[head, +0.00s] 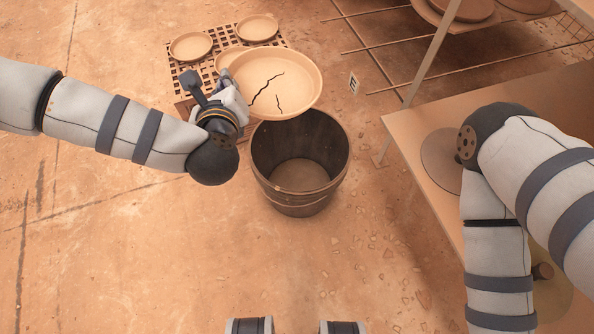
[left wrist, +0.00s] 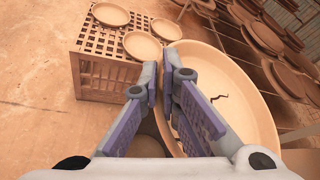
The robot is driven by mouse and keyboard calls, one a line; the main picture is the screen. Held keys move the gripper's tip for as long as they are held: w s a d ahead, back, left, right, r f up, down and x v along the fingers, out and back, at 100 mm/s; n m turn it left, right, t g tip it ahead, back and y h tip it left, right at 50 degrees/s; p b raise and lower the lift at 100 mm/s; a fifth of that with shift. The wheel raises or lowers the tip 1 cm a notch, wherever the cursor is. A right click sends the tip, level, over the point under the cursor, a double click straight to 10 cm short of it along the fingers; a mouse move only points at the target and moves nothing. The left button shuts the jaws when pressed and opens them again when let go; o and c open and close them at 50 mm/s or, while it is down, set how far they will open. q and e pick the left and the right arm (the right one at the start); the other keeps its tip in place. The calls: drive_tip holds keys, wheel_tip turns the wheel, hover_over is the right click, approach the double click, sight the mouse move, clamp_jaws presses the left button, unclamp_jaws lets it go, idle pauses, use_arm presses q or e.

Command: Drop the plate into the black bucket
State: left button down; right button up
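The plate (head: 290,75) is round, pale clay with dark cracks across its face. My left gripper (head: 232,92) is shut on its left rim and holds it in the air. In the left wrist view, the plate (left wrist: 252,105) reaches out to the right of the two fingers (left wrist: 168,85), with its rim between them. The black bucket (head: 300,185) stands upright on the floor, open and with nothing seen inside. In the head view the plate overlaps the bucket's far rim. My right arm is at the right; its gripper is out of the picture.
A slatted crate (left wrist: 105,72) stands behind the plate with several whole plates (head: 190,46) on top. A table (head: 420,125) with a round disc is at the right. Racks with more plates (left wrist: 262,38) stand at the back. The floor left of the bucket is clear.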

use_arm(q)
drive_tip(key=w+d+f+y+b, duration=0.1)
drive_tip(key=d+f+b, duration=0.1)
drive_tip(key=f+b, duration=0.5)
drive_tip(key=w+d+f+n+b, duration=0.1)
drive_tip(key=f+b, duration=0.6)
drive_tip(key=f, duration=1.3)
drive_tip(key=shift+d+y, duration=0.4)
drive_tip(key=shift+d, duration=0.35)
use_arm(e)
drive_tip(key=s+f+g, duration=0.2)
drive_tip(key=s+f, duration=0.3)
drive_tip(key=f, duration=0.8)
drive_tip(key=shift+f+g, duration=0.25)
drive_tip(key=shift+g, duration=0.05)
use_arm(q)
drive_tip(key=c, duration=1.7)
unclamp_jaws()
drive_tip(key=shift+f, duration=0.1)
use_arm(e)
drive_tip(key=shift+s, duration=0.1)
use_arm(q)
drive_tip(key=v, duration=1.2)
